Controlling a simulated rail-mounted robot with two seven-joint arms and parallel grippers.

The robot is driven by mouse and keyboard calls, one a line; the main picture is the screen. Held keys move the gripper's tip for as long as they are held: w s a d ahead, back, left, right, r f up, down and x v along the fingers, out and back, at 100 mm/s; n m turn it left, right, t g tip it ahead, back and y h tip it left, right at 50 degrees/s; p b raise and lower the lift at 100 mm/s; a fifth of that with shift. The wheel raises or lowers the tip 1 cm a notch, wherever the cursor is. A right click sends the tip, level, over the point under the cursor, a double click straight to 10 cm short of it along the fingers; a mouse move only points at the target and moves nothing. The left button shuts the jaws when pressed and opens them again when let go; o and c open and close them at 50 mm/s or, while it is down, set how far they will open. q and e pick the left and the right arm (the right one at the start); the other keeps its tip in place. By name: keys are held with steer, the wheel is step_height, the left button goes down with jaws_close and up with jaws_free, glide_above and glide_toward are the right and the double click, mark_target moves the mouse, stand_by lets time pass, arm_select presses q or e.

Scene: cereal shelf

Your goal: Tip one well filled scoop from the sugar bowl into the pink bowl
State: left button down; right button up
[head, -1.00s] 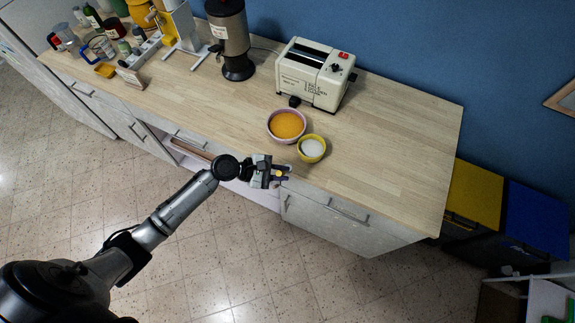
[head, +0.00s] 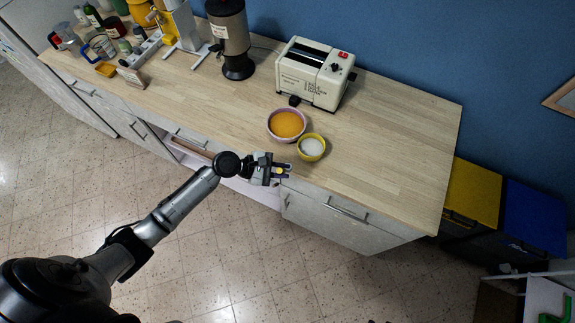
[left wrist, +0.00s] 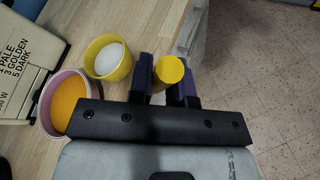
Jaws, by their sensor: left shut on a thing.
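The sugar bowl (head: 311,147) is yellow with white sugar in it and stands near the counter's front edge. It also shows in the left wrist view (left wrist: 108,60). The pink bowl (head: 287,125), behind and to its left, holds orange contents; it shows in the left wrist view (left wrist: 62,102). My left gripper (head: 287,171) is at the counter's front edge, just in front of the sugar bowl and apart from it. It is shut on a yellow round-ended piece (left wrist: 169,70), which looks like the scoop's handle. The scoop's head is hidden. My right gripper is not in view.
A cream machine (head: 314,75) stands behind the bowls, with a dark dispenser (head: 230,40) to its left. Jars and cups crowd the far left end. The wooden counter (head: 395,150) is clear right of the bowls. Below its edge an open drawer (head: 190,150) shows.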

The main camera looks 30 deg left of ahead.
arm_select(q)
steer(key=shift+s+f, duration=0.1)
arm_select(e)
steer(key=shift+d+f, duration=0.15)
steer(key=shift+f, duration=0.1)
arm_select(q)
steer(key=shift+s+f+b, duration=0.1)
steer(key=shift+s+b, duration=0.05)
steer(key=shift+b, duration=0.3)
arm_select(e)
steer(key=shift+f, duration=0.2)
arm_select(q)
steer(key=shift+s+d+f+m+t+b, duration=0.1)
steer(key=shift+s+m+t+b, duration=0.1)
steer(key=shift+m+t+b, duration=0.15)
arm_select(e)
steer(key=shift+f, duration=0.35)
